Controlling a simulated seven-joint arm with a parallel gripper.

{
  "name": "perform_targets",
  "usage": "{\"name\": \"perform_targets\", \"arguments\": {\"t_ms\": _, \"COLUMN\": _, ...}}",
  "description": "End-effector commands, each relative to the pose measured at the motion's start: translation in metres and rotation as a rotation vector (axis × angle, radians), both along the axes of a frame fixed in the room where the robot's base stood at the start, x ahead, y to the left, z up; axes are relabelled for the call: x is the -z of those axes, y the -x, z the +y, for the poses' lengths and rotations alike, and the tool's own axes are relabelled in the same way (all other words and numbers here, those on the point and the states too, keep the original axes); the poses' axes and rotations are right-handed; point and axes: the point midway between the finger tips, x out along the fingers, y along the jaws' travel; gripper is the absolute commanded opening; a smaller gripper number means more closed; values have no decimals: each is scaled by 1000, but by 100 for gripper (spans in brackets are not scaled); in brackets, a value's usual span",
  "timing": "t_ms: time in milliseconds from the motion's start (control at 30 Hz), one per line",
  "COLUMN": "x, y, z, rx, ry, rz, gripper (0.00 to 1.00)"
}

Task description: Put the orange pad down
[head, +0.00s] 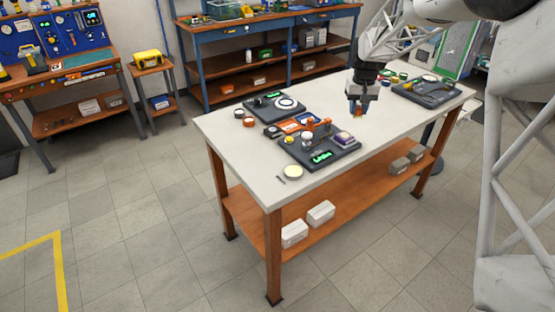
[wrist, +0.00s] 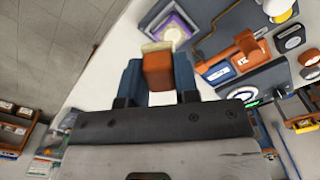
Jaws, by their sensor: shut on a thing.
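In the head view only a bit of the orange pad (head: 357,114) shows between the fingertips. It looks close to the tabletop, but I cannot tell whether it touches.
The near dark board (head: 328,158) carries an orange handle, a purple part and a green display. Another board (head: 268,109) with a dial lies behind it, and a third (head: 425,94) at the right end. A cream disc (head: 293,172) lies at the front. Bare tabletop surrounds my gripper.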

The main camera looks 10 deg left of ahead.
Motion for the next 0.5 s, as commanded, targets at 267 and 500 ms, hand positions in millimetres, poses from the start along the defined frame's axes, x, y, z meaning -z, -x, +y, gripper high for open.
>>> {"name": "perform_targets", "arguments": {"t_ms": 267, "x": 30, "y": 53, "z": 66, "rx": -167, "ry": 0, "rz": 2, "gripper": 7}}
{"name": "perform_targets", "arguments": {"t_ms": 500, "x": 57, "y": 107, "z": 117, "rx": -323, "ry": 0, "rz": 1, "gripper": 7}}
